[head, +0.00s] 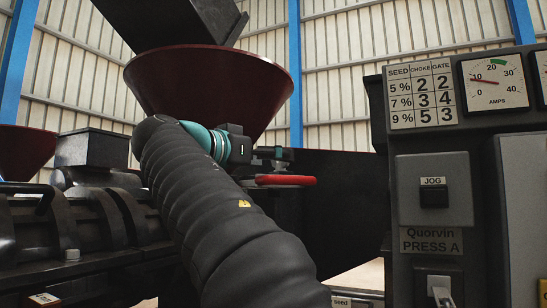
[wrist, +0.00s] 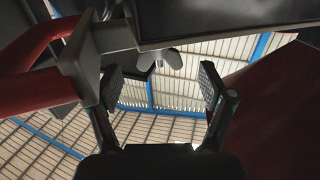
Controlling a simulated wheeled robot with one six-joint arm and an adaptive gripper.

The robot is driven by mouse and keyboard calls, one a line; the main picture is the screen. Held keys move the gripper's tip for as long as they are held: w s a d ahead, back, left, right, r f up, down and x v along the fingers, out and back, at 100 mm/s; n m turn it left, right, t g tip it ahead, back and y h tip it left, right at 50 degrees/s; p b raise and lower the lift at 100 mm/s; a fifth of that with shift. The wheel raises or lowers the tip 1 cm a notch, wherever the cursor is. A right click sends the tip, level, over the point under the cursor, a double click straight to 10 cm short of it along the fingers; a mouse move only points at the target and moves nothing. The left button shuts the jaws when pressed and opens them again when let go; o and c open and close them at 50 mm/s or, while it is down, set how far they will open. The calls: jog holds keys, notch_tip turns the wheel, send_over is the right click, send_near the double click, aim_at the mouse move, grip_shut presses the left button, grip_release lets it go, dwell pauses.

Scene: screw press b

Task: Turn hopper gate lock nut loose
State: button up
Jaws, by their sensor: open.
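The lock nut (wrist: 162,60) shows in the wrist view as a small grey winged nut at the edge of a dark block, ahead of my fingertips. My gripper (wrist: 160,84) is open, with one padded finger on each side of the picture and nothing between them. The nut appears in the gap between the fingers, beyond the tips, and I see no contact. In the head view my gripper (head: 284,153) is beside the dark red hopper (head: 210,82), just above a red handle (head: 285,180). The nut cannot be made out there.
The red handle (wrist: 38,45) fills the left of the wrist view, close to the left finger. A dark red surface (wrist: 275,115) lies to the right. In the head view a control panel (head: 433,195) with a gauge and a jog switch stands at right.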

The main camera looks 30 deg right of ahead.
jog(key=shift+w+d, duration=0.15)
jog(key=shift+d, duration=0.4)
jog(key=c, duration=1.2)
jog(key=shift+o, duration=0.2)
